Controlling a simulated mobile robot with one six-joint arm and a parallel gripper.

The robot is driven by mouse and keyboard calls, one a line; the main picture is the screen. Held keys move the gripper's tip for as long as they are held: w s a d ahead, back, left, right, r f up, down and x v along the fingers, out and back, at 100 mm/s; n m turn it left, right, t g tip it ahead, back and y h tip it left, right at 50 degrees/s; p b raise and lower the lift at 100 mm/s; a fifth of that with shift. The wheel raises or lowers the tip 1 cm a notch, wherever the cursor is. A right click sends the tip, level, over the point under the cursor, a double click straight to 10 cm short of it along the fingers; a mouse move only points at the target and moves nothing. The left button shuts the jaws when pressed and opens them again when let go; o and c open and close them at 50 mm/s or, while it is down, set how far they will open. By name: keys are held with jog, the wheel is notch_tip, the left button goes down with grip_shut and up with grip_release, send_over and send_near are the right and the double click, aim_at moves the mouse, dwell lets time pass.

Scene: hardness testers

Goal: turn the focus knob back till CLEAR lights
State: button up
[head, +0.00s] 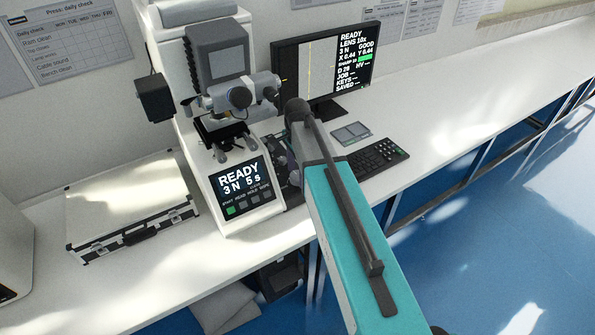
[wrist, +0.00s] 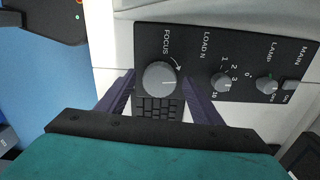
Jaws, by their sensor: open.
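The grey round focus knob (wrist: 159,78) sits on the tester's black side panel (wrist: 205,50), under the label FOCUS and a curved arrow. My gripper (wrist: 158,82) is open, with one dark finger on each side of the knob in the wrist view. A gap shows between the fingers and the knob; contact is not seen. The hardness tester (head: 225,100) stands on the bench, its front display (head: 240,178) reading READY, 3 N, 5 s. The monitor (head: 335,65) reads READY, LENS 10x and GOOD, with a green bar.
The load knob (wrist: 221,85) and lamp knob (wrist: 266,84) sit right of the focus knob, with the main switch (wrist: 291,86) beyond. A keyboard (head: 375,157) lies before the monitor. A silver case (head: 130,195) lies left of the tester. The bench (head: 460,90) is clear at right.

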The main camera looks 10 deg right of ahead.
jog(key=c, duration=0.8)
jog(key=shift+d, duration=0.2)
jog(key=shift+c, duration=1.3)
jog(key=shift+a, duration=0.15)
jog(key=shift+n, duration=0.4)
